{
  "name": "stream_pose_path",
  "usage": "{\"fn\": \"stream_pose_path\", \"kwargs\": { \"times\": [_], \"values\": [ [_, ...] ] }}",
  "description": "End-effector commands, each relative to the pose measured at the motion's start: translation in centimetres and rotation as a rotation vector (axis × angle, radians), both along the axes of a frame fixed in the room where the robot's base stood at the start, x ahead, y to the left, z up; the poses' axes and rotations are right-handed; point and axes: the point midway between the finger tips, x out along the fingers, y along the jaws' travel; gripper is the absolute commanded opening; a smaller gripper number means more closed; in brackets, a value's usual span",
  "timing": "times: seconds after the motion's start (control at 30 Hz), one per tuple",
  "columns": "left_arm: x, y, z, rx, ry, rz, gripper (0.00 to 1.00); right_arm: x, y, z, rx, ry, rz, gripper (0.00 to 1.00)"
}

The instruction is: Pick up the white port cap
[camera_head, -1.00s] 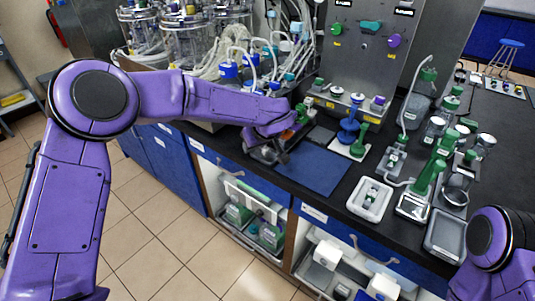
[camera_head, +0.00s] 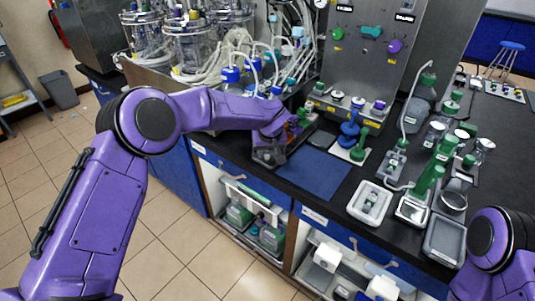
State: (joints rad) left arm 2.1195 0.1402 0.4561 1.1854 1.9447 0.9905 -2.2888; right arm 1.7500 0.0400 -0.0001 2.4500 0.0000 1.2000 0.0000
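Small caps sit in a row on the steel ledge (camera_head: 345,112) at the back of the bench. A white-topped one (camera_head: 337,96) and another pale one (camera_head: 358,102) are candidates for the white port cap; they are too small to tell which it is. My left gripper (camera_head: 272,157) is at the bench's front edge, left of the blue mat and well apart from that ledge. Its fingers are dark and small, and whether they are open is unclear. My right gripper is out of view; only part of that arm shows at the lower right.
The blue mat (camera_head: 314,174) is bare. A blue stand (camera_head: 349,131) and a green-handled tool (camera_head: 359,147) stand behind it. A white tray (camera_head: 369,204) and a grey tray (camera_head: 444,240) lie to the right. Glass bioreactors with tubing (camera_head: 195,45) crowd the back left.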

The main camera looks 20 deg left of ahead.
Motion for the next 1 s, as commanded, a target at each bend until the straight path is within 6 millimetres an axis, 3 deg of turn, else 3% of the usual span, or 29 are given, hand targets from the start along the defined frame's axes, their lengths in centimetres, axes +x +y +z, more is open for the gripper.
{"fn": "stream_pose_path", "kwargs": {
  "times": [0.17,0.27,0.3,0.67,0.83,1.0],
  "values": [
    [0.0,0.0,0.0,0.000,-0.001,0.001,0.35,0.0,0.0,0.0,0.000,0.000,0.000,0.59],
    [0.0,0.0,0.0,0.000,-0.001,0.001,0.03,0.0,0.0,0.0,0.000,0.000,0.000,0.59],
    [0.0,0.0,0.0,0.000,-0.001,0.001,0.00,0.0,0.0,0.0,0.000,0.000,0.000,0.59],
    [0.1,0.0,0.6,-0.001,-0.003,-0.001,0.00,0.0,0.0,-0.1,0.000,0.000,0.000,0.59],
    [0.1,0.0,3.1,-0.003,-0.005,0.000,0.00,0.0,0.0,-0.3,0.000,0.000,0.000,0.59],
    [-3.0,-0.9,6.8,-0.003,-0.005,-0.001,0.00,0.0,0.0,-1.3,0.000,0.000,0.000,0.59]
  ]
}}
